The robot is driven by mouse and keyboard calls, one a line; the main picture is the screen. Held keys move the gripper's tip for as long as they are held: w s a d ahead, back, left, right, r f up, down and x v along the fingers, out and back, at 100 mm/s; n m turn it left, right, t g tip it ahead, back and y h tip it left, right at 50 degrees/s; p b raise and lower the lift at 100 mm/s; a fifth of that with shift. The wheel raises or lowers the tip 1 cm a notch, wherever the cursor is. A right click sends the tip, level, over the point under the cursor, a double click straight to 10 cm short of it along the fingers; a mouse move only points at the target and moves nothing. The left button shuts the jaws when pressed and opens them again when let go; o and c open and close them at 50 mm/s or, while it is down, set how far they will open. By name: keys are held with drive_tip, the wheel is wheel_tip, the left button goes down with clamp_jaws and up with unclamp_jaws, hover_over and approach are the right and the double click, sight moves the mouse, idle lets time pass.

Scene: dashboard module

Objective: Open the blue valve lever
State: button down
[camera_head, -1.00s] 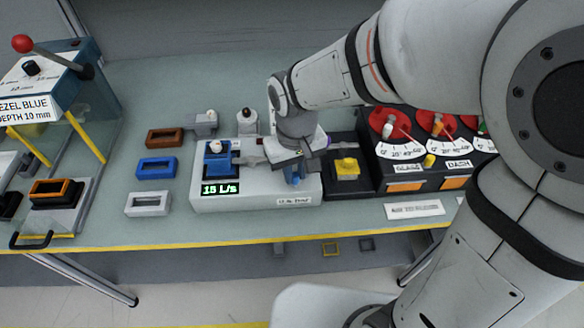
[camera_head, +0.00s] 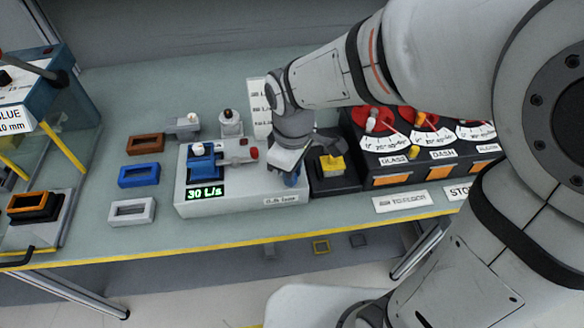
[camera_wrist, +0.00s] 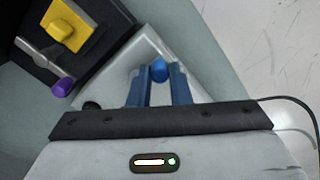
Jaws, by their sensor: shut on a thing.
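The blue valve lever (camera_wrist: 159,69) shows in the wrist view as a rounded blue knob between my two blue fingers. My gripper (camera_wrist: 158,88) is shut on it. In the head view my gripper (camera_head: 291,181) is at the right end of the grey-white valve box (camera_head: 235,202), pointing down, and it hides the lever there.
A black block with a yellow knob (camera_head: 332,164) stands close right of the box. Beyond it is a panel with red dials (camera_head: 424,138). Brown, blue (camera_head: 139,175) and white frames lie left of the box. A blue press stands at far left.

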idle(0.4)
drive_tip(key=c, duration=1.3)
unclamp_jaws()
drive_tip(key=shift+c, duration=0.2)
drive_tip(key=shift+r, duration=0.15)
wheel_tip(320, 180, up, 8)
drive_tip(key=shift+f, duration=0.2)
drive_tip(key=s+d+m+t, duration=0.1)
drive_tip(key=s+d+m, duration=0.1)
drive_tip(key=d+m, duration=0.4)
drive_tip(key=s+d+m+t, duration=0.1)
drive_tip(key=s+d+m, duration=0.1)
drive_tip(key=d+m, duration=0.5)
drive_tip(key=d+f, duration=0.1)
drive_tip(key=d, duration=0.4)
drive_tip(key=shift+s+d+m+t, duration=0.3)
drive_tip(key=shift+s+t, duration=0.05)
drive_tip(key=shift+t, duration=0.05)
